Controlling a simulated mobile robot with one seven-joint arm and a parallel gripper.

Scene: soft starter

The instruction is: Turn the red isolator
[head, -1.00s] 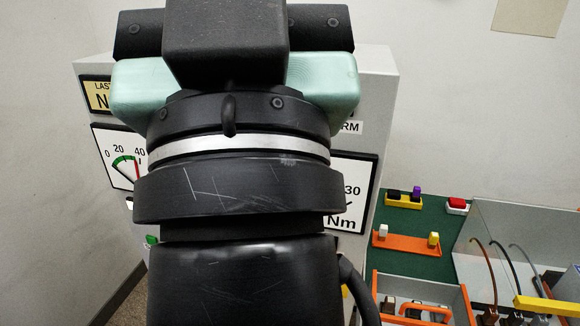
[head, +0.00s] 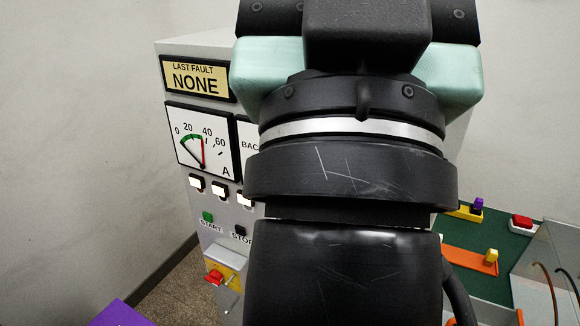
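The red isolator (head: 214,277) is a small red handle on a yellow plate, low on the front of the grey cabinet (head: 195,50), at the lower left of the head view. My gripper (head: 360,35) is at the top of the picture, its dark body and pale green parts seen from behind, above and to the right of the isolator and apart from it. Its fingertips are hidden, so I cannot see whether it is open or shut.
Above the isolator are a green start button (head: 207,217), a dark stop button (head: 240,230) and an ammeter (head: 200,143). A purple object (head: 120,314) is at the bottom left. A green board (head: 512,240) with small parts stands at right, beside a clear panel.

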